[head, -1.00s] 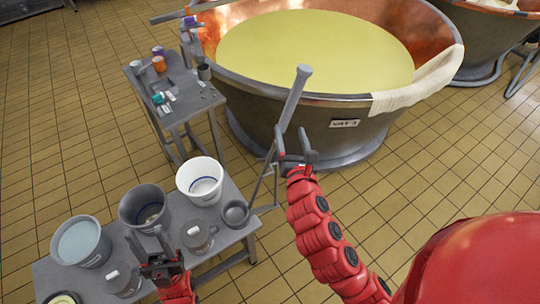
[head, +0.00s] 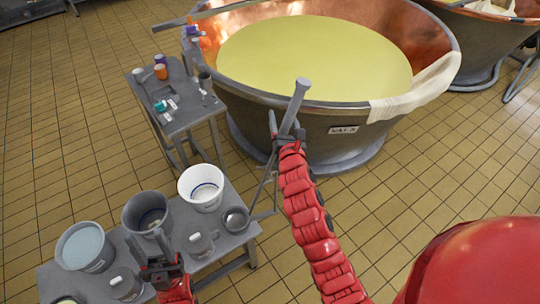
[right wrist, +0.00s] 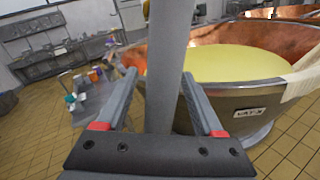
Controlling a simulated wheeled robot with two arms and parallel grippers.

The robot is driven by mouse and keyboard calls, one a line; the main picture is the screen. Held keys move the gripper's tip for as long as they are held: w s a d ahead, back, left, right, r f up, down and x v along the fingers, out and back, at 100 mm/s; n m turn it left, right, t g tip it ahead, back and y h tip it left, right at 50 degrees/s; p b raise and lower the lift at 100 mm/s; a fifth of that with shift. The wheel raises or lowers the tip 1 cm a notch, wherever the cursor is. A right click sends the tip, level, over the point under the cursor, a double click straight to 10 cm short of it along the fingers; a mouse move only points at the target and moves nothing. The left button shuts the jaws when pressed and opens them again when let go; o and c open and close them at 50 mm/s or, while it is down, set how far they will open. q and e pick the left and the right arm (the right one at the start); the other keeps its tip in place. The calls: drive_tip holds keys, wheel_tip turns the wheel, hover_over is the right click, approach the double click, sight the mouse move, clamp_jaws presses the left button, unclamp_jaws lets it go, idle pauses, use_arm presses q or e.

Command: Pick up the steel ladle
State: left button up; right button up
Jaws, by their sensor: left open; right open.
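The steel ladle (head: 293,104) stands with its bowl (head: 236,219) at the right end of the low bench. Its long handle slants up to the right, ending in a thick grey grip in front of the vat. My right gripper (head: 287,130) is open at the lower part of this grip. In the right wrist view the grip (right wrist: 165,65) passes between the two spread fingers, with a visible gap on each side. My left gripper (head: 149,241) is open over the front of the bench, near the steel jugs and apart from the ladle.
The low bench (head: 238,241) holds a white bucket (head: 202,187), a dark bucket (head: 146,213), a bucket of pale liquid (head: 85,247) and jugs. A side table (head: 202,112) with small items stands behind. The large copper vat (head: 300,99) is close beyond the ladle grip.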

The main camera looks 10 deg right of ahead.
drive_tip(key=shift+c, duration=0.2)
clamp_jaws()
drive_tip(key=shift+r, duration=0.1)
wheel_tip(320, 180, up, 17)
drive_tip(key=p, duration=0.4)
drive_tip(key=shift+p, duration=0.3)
idle(0.5)
